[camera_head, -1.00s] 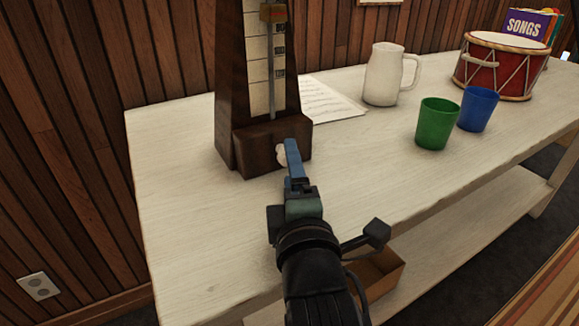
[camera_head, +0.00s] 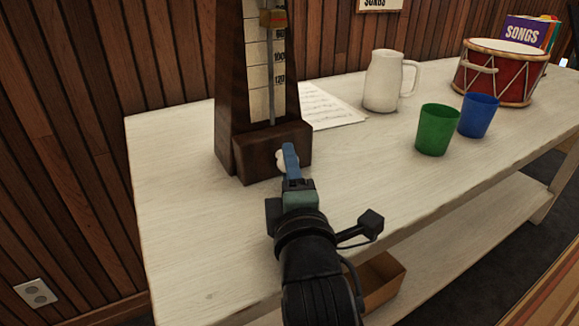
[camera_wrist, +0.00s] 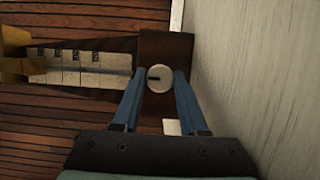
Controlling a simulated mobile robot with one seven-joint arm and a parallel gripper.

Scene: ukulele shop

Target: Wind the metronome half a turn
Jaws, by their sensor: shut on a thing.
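The dark wooden metronome (camera_head: 262,100) stands upright on the left part of the white table, with its scale and pendulum facing out. It also shows in the wrist view (camera_wrist: 165,47), lying sideways in the picture. A round pale winding key (camera_wrist: 160,78) with a dark slot sits on its base. My gripper (camera_wrist: 160,88) has its two blue fingers shut on the key, one on each side. In the head view my gripper (camera_head: 289,158) reaches the front of the base, and the key (camera_head: 281,161) is mostly hidden behind the fingers.
The white table (camera_head: 180,220) has free room left and right of the metronome. A paper sheet (camera_head: 330,108), a white pitcher (camera_head: 383,82), a green cup (camera_head: 437,130), a blue cup (camera_head: 478,115) and a red drum (camera_head: 497,76) stand to the right. A wooden box (camera_head: 380,280) is below.

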